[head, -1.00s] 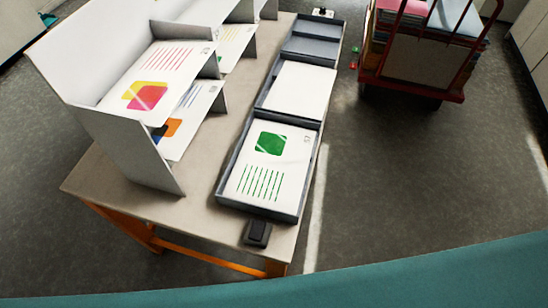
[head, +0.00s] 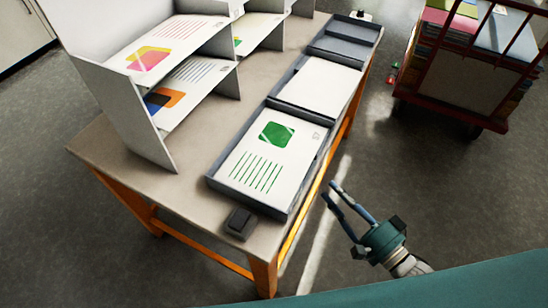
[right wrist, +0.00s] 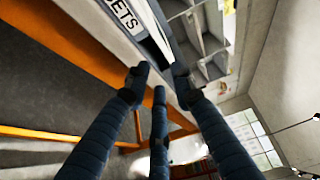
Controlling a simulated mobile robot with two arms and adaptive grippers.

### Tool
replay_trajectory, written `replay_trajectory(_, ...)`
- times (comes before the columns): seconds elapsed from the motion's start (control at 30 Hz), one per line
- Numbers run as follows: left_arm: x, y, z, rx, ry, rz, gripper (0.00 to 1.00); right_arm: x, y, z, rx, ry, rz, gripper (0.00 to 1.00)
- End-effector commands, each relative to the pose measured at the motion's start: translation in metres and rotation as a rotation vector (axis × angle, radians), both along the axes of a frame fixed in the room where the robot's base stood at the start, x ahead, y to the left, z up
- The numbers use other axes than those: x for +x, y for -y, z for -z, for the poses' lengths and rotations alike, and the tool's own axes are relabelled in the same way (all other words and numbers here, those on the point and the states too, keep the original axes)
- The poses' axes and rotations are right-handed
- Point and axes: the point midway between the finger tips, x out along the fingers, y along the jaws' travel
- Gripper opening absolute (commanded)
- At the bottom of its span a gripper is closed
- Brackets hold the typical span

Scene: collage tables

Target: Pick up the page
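A white page with a green square and green lines (head: 262,160) lies flat in the near compartment of a dark grey tray (head: 246,199) on the table. A blank white page (head: 320,86) lies in the middle compartment. Other printed pages lie in the white sorter, one with a yellow and pink print (head: 165,50) above one with an orange and blue print (head: 185,86). My right gripper (head: 327,189) is beside the table's right edge, apart from the tray and empty. In the right wrist view its fingers (right wrist: 160,84) are spread. My left gripper is not in view.
The table (head: 120,150) has an orange frame. A small black device (head: 240,223) sits at its near corner. A red cart (head: 455,85) loaded with papers stands at the upper right.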

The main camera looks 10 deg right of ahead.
Motion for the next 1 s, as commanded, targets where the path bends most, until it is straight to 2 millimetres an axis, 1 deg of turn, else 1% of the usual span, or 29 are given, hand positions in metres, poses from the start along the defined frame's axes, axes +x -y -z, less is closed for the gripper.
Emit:
replay_trajectory(0.03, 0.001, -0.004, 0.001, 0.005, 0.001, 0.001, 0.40, 0.003, -0.004, -0.005, 0.019, 0.005, -0.006, 0.24)
replay_trajectory(0.1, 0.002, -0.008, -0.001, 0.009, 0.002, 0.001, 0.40, 0.011, -0.009, -0.009, 0.031, 0.007, -0.007, 0.24)
replay_trajectory(0.3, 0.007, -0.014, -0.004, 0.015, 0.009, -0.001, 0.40, 0.039, -0.023, -0.008, 0.028, 0.006, -0.006, 0.24)
replay_trajectory(0.53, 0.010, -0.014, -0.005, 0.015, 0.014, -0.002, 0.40, 0.054, -0.031, -0.007, 0.025, 0.005, -0.006, 0.24)
replay_trajectory(0.7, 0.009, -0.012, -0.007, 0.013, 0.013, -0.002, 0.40, 0.078, -0.043, -0.009, 0.025, 0.007, -0.005, 0.24)
replay_trajectory(0.8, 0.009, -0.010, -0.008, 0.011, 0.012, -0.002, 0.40, 0.089, -0.049, -0.007, 0.023, 0.005, -0.005, 0.24)
replay_trajectory(0.9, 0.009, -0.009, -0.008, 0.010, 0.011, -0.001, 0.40, 0.095, -0.052, -0.007, 0.023, 0.004, -0.006, 0.24)
replay_trajectory(1.0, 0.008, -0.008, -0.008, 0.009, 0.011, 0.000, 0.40, 0.095, -0.052, -0.006, 0.023, 0.003, -0.006, 0.24)
